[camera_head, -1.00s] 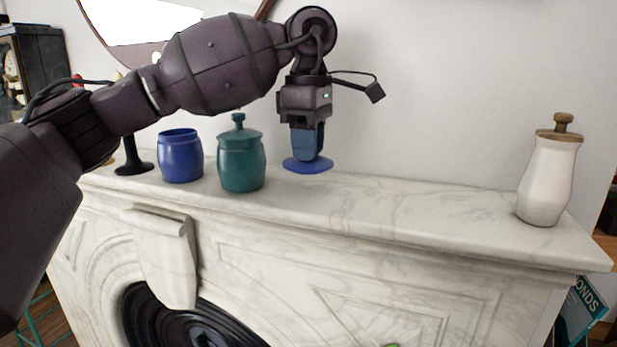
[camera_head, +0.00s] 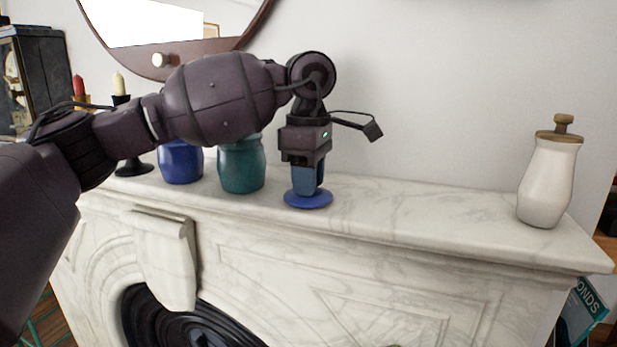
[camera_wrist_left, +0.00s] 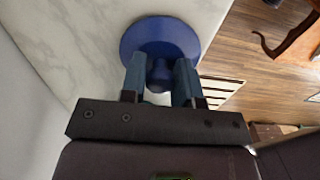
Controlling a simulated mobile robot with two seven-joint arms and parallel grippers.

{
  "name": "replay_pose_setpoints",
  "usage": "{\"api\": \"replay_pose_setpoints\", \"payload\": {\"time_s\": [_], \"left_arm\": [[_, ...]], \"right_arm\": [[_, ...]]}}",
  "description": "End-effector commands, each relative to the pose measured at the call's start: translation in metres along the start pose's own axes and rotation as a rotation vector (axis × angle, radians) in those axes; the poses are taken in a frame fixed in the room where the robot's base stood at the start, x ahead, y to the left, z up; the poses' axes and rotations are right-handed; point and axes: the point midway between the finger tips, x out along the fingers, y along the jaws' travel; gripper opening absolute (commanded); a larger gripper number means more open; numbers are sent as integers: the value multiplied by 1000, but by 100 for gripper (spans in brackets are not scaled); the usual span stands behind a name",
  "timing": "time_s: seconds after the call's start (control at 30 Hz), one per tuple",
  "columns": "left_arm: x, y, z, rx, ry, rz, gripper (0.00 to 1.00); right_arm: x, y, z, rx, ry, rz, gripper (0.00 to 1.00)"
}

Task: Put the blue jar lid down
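The blue jar lid (camera_head: 308,199) is a flat blue disc with a knob, level at the marble mantel's top, right of the teal jar. I cannot tell whether it touches the marble. My left gripper (camera_head: 307,186) points straight down, shut on the lid's knob. In the left wrist view, the lid (camera_wrist_left: 160,38) shows with its knob between the fingers of my left gripper (camera_wrist_left: 160,78). The blue jar (camera_head: 181,163) stands uncovered at the left, its top partly hidden by my arm. My right gripper is out of view.
The teal jar (camera_head: 241,168) stands left of the lid, its top hidden by my arm. A white jar with a wooden lid (camera_head: 545,180) stands at the mantel's right end. The mantel top (camera_head: 430,200) between is clear. Candles (camera_head: 119,85) stand at the far left.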

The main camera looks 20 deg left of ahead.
Motion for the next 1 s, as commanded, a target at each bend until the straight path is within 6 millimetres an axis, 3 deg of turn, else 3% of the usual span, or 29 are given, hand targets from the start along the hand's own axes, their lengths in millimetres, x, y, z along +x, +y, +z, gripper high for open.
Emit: {"api": "replay_pose_setpoints", "payload": {"time_s": [0.03,0.13,0.53,1.0], "left_arm": [[0,0,0,0,0,-1,38],[0,0,0,0,0,-1,51],[-9,0,0,0,0,2,51],[-93,0,1,-1,-1,3,51]], "right_arm": [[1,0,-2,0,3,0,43],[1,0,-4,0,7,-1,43],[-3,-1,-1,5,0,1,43],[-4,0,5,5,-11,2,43]]}}
